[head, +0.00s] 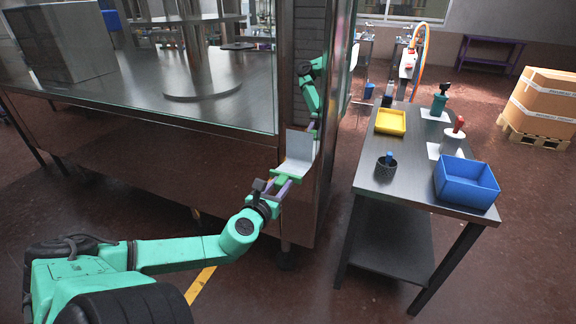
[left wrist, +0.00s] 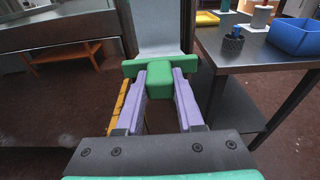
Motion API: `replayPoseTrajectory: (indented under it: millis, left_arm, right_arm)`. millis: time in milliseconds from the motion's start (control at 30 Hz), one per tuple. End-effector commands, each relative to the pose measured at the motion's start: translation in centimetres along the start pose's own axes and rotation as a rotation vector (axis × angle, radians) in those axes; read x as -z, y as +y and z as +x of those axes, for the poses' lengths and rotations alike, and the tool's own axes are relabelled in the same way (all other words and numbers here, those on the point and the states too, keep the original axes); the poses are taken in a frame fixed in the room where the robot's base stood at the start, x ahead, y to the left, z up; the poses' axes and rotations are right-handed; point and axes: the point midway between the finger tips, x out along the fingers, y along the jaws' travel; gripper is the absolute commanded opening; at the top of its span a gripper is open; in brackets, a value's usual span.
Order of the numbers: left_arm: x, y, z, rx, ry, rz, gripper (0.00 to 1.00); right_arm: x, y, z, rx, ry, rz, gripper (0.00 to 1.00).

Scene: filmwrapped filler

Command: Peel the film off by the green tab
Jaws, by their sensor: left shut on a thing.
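The green tab (head: 287,176) is a wide bar with a block in its middle, low at the corner of the large machine. It also shows in the left wrist view (left wrist: 160,72). My left gripper (head: 282,186) is shut on the tab, its purple fingers (left wrist: 160,88) on both sides of the block. A pale grey sheet of film (head: 300,147) rises from the tab in front of the glossy dark panel (head: 328,150); it also shows in the left wrist view (left wrist: 160,28). How far it is loose from the panel, I cannot tell. My right gripper is not in view.
A side table (head: 375,183) stands right of the machine, with a yellow tray (head: 391,121), a blue bin (head: 467,180) and a dark mesh cup (head: 386,171). A teal arm shape in the panel looks like my reflection. Floor between machine and table is narrow.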

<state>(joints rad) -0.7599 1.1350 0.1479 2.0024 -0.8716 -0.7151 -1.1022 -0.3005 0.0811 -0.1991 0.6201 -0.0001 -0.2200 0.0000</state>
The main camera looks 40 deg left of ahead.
Motion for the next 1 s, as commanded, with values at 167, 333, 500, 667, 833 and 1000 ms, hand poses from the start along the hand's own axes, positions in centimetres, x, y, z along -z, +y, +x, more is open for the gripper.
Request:
replayPoseTrajectory:
  millis: [167,333,500,667,833,1000]
  left_arm:
    - [1.1,0.2,-5.5,-0.006,0.006,-0.004,0.00]
    - [1.4,0.1,-8.2,-0.004,0.002,0.000,0.00]
    - [0.5,0.1,-9.4,-0.002,0.002,0.001,0.00]
    - [-0.9,0.1,-10.8,-0.004,0.003,0.001,0.00]
    - [-2.5,0.2,-12.3,-0.005,0.001,-0.002,0.00]
    - [-4.0,0.2,-13.8,-0.006,-0.003,-0.003,0.00]
  right_arm:
    - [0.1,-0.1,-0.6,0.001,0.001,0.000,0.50]
    - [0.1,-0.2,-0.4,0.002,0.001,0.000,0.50]
    - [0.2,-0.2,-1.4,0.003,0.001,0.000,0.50]
    - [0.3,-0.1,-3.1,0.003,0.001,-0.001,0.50]
    - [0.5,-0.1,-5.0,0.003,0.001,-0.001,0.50]
    - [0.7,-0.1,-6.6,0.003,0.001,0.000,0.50]
